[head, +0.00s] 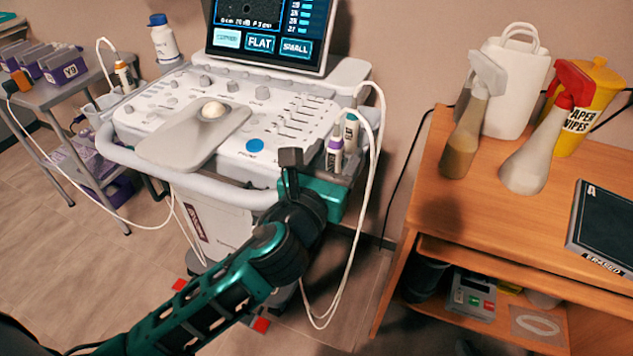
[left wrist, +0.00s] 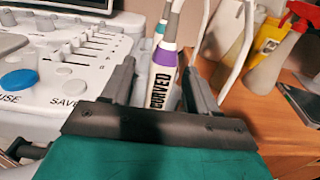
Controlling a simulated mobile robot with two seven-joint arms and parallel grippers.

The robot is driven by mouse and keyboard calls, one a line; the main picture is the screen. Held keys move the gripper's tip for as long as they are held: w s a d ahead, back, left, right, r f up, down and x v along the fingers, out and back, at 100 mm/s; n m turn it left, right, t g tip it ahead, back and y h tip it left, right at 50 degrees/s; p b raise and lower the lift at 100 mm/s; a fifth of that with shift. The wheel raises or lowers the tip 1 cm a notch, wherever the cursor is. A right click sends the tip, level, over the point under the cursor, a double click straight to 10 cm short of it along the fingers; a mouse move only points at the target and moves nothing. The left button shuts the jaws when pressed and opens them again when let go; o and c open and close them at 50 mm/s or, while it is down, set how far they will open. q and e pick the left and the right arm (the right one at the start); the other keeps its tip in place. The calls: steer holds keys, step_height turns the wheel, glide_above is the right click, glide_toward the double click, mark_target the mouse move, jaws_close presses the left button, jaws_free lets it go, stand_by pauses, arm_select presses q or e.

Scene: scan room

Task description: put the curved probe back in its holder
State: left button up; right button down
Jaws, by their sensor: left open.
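The curved probe (left wrist: 162,80), white with a purple band and the word CURVED, stands upright between the two fingers of my left gripper (left wrist: 165,78) in the left wrist view. The fingers are open, with a gap on each side of it. In the head view the purple-banded probe (head: 334,157) stands at the console's right side, just right of my left gripper (head: 291,160). A green-topped probe (head: 351,131) stands just behind it. The probes' lower ends and their seating are hidden or too small to tell. My right gripper is out of view.
The ultrasound console (head: 215,115) has a raised rail along its front. White cables hang at its right side. A wooden desk (head: 470,215) with spray bottles (head: 530,150) and a yellow wipes tub (head: 585,105) stands right. A trolley (head: 55,95) stands left.

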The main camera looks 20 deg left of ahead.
arm_select(q)
steer(key=s, duration=1)
steer(key=shift+s+a, duration=0.15)
steer(key=shift+s, duration=0.2)
arm_select(e)
steer(key=shift+a, duration=0.1)
steer(key=shift+r, duration=0.1)
